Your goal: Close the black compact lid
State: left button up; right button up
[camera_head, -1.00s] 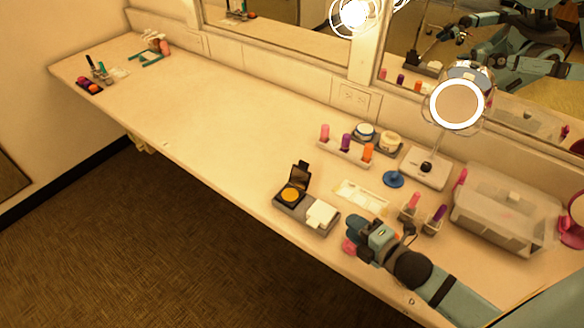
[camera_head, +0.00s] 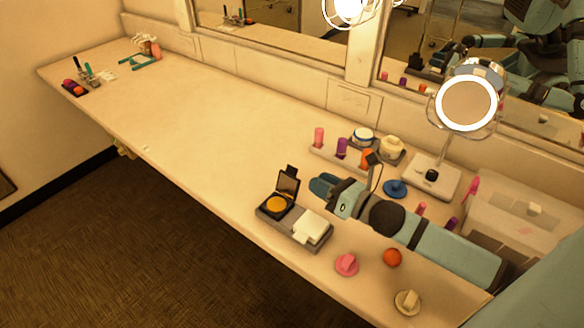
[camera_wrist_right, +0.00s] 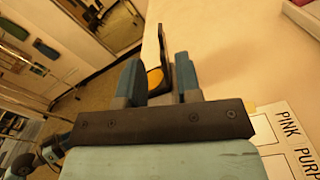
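The black compact stands open on a grey tray (camera_head: 309,242) near the counter's front edge, with a round yellow pan (camera_head: 277,204) in its base. Its black lid (camera_head: 287,180) stands up, tilted slightly back. My right gripper (camera_head: 318,186) is just right of the lid, pointing left at it. In the right wrist view the gripper (camera_wrist_right: 158,82) is open, with two blue fingers apart. The lid (camera_wrist_right: 162,45) shows edge-on ahead, in line with the gap between the fingers, and part of the yellow pan shows too. No contact is clear. My left gripper is not in view.
A white block (camera_head: 310,228) sits on the same tray. Pink (camera_head: 346,264), orange (camera_head: 392,257) and cream (camera_head: 407,301) items lie in front of my right arm. Lipsticks (camera_head: 342,148), a round mirror (camera_head: 466,103) and a clear box (camera_head: 525,225) stand behind.

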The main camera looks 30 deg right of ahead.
aim_at(293, 168)
jog(key=x, duration=0.8)
jog(key=shift+w+a, duration=0.15)
jog(key=shift+w, duration=0.2)
grip_shut()
